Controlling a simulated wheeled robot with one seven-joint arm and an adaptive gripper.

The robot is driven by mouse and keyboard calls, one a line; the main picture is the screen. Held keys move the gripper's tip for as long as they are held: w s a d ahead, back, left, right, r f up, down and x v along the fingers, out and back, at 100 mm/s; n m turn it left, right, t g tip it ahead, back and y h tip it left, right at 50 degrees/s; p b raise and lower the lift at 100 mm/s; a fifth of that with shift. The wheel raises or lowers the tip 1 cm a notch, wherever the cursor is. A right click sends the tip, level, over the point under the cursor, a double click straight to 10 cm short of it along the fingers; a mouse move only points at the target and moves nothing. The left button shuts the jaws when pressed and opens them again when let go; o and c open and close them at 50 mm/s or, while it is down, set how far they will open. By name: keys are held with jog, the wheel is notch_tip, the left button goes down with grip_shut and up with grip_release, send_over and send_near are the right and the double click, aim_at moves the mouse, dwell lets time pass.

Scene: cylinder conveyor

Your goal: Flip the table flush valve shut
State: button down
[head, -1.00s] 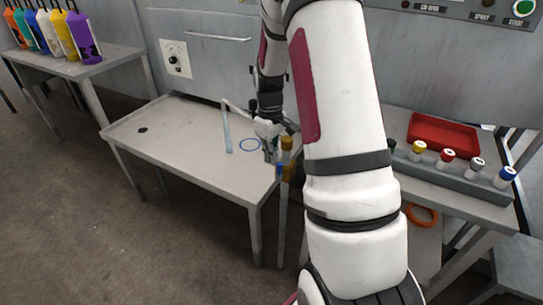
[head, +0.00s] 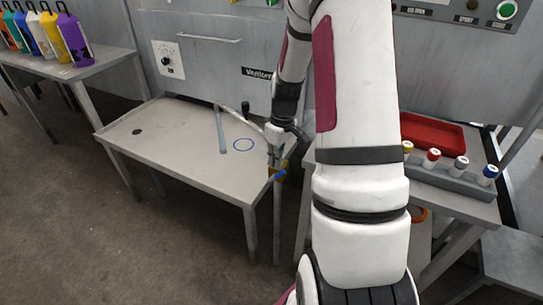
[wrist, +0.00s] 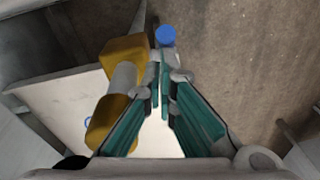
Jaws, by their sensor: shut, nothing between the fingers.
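The flush valve has a yellow body joined by a grey pipe; in the wrist view the yellow body (wrist: 124,48) lies just left of my fingers. Its blue handle end (wrist: 165,36) shows just beyond my fingertips. In the head view the blue handle (head: 281,174) sticks out at the table's front right corner, below my gripper (head: 276,160), which hides most of the yellow body. My gripper (wrist: 160,75) is shut and empty, its green-padded fingers converging close to the handle. I cannot tell whether they touch it.
A red tray (head: 435,132) and a rack of capped cylinders (head: 455,180) stand to the right. Floor is clear in front.

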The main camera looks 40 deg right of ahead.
jog(key=shift+s+d+f+p, duration=0.25)
jog(key=shift+s+f+p, duration=0.15)
jog(key=shift+s, duration=0.35)
jog(key=shift+s+d+f+p, duration=0.3)
jog(key=shift+s+f+p, duration=0.15)
jog(key=shift+s, duration=0.35)
jog(key=shift+s+d+f+p, duration=0.25)
jog(key=shift+s+f+p, duration=0.15)
jog(key=shift+s, duration=0.35)
notch_tip(320, 180, up, 12)
jog(key=shift+s+d, duration=0.4)
jog(key=shift+d, duration=0.05)
